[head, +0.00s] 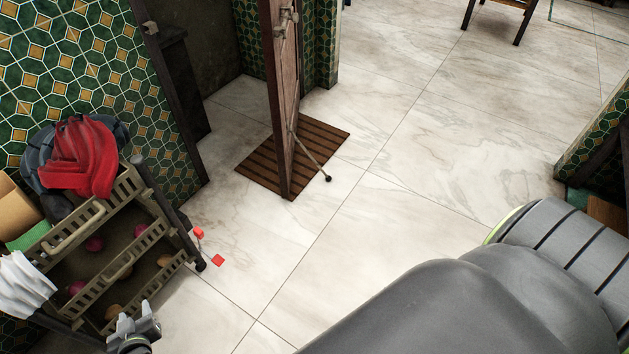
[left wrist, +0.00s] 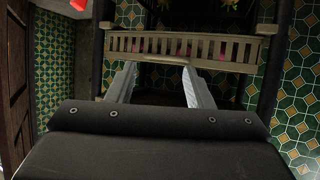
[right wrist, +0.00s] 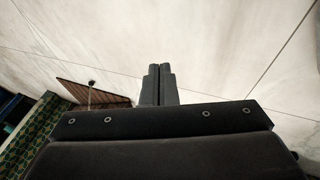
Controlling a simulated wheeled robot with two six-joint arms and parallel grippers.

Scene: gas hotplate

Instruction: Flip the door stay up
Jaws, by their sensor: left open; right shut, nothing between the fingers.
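The door stay (head: 311,157) is a thin rod with a dark tip. It slants down and to the right from the lower part of the brown door (head: 278,110), its tip at or close to the floor. A thin rod that looks like the stay (right wrist: 90,93) also shows in the right wrist view. My left gripper (head: 133,328) is open beside the storage rack, far from the stay. In the left wrist view its fingers (left wrist: 160,88) stand apart with nothing between them. My right gripper (right wrist: 158,72) is shut and empty, apart from the stay; its fingers are outside the head view.
A slatted brown mat (head: 325,134) lies under the door. A storage rack (head: 110,205) with a red cloth (head: 85,160) on it stands at the left; its rail (left wrist: 185,46) fronts my left fingers. A small red piece (head: 218,260) lies on the floor. The middle floor is clear.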

